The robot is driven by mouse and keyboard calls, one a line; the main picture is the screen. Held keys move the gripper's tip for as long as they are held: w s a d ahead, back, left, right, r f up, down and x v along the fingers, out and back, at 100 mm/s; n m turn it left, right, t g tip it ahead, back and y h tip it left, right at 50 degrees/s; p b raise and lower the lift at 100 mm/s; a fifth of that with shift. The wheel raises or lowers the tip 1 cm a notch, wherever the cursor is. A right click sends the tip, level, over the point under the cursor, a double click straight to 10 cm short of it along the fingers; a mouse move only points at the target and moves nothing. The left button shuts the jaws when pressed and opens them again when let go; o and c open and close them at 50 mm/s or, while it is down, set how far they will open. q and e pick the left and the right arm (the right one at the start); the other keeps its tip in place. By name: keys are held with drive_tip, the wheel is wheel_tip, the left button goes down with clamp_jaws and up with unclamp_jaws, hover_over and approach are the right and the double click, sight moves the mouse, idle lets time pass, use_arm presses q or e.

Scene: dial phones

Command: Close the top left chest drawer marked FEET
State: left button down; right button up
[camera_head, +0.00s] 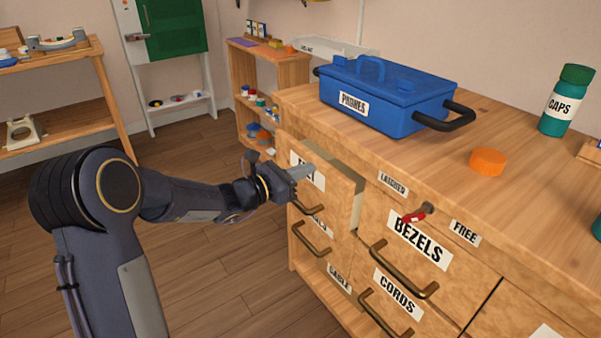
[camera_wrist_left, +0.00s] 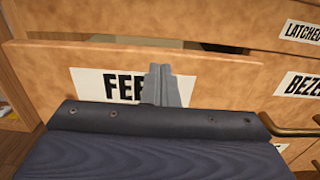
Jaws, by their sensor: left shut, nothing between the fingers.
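The FEET drawer (camera_head: 335,188) is the top left drawer of the wooden chest and stands partly open, its front out from the chest face. In the left wrist view its front (camera_wrist_left: 220,85) spans the picture, with the FEET label (camera_wrist_left: 105,84) partly hidden. My left gripper (camera_head: 308,171) is shut and empty, its fingertips at the drawer front over the label. In the left wrist view the closed fingers (camera_wrist_left: 162,82) point at the front; whether they touch it I cannot tell. My right gripper is not in view.
A blue PHONES box (camera_head: 385,95) stands on the chest top (camera_head: 510,120), with an orange cap (camera_head: 488,161) and a green CAPS bottle (camera_head: 566,102). A red-handled latch (camera_head: 418,214) sits above the BEZELS drawer (camera_head: 405,250). Open floor (camera_head: 215,250) lies left of the chest.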

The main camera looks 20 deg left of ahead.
sight(320, 163)
use_arm(q)
drive_tip(key=x, duration=0.4)
drive_tip(key=shift+w+d, duration=0.25)
drive_tip(key=shift+r, duration=0.15)
